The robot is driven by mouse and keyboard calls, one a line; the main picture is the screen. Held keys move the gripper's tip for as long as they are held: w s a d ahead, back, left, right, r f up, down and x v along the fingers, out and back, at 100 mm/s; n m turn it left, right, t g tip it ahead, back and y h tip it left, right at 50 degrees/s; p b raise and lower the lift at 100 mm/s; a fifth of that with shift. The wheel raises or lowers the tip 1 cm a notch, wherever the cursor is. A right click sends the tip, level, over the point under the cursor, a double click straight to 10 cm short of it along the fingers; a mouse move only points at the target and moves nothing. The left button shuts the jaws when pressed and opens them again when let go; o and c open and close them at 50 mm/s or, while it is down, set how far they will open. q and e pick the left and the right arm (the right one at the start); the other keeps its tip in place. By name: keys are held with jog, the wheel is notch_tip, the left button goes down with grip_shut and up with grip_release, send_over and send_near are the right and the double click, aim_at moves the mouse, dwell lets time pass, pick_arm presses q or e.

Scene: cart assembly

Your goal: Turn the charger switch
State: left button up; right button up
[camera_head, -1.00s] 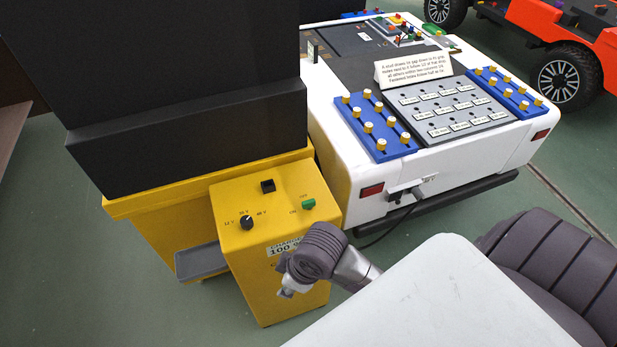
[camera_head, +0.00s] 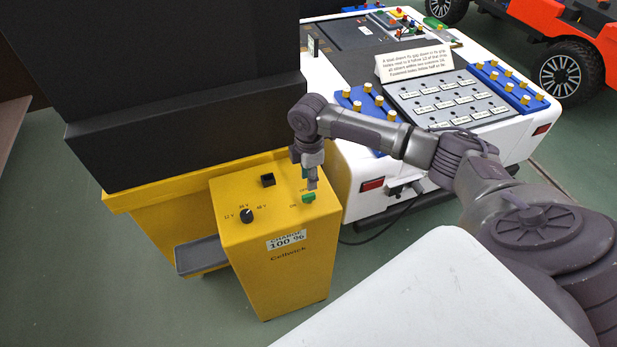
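The yellow charger (camera_head: 283,265) stands at the centre, with a "CHARGE 100 %" label on its front. On its top are a green switch (camera_head: 308,198) with small ON and OFF marks, a black voltage knob (camera_head: 246,216) and a black square socket (camera_head: 267,180). My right gripper (camera_head: 311,186) points down right above the green switch. Its fingertips are at or just over the switch; I cannot tell if they touch it. The fingers look close together, but they are too small to tell open from shut. My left gripper is not in view.
A white cart (camera_head: 360,185) with blue peg racks (camera_head: 505,87), a label panel and a text card (camera_head: 413,66) stands behind my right arm. A large black block (camera_head: 190,135) rises at the charger's left. A white surface (camera_head: 440,300) fills the lower right. A grey tray (camera_head: 200,256) juts out left.

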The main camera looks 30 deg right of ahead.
aim_at(309, 195)
notch_tip(309, 195, down, 6)
jog(key=b, duration=0.5)
jog(key=shift+r, duration=0.15)
jog(key=shift+f, duration=0.35)
jog(key=shift+f+b, duration=0.4)
jog(key=shift+f, duration=0.15)
grip_shut()
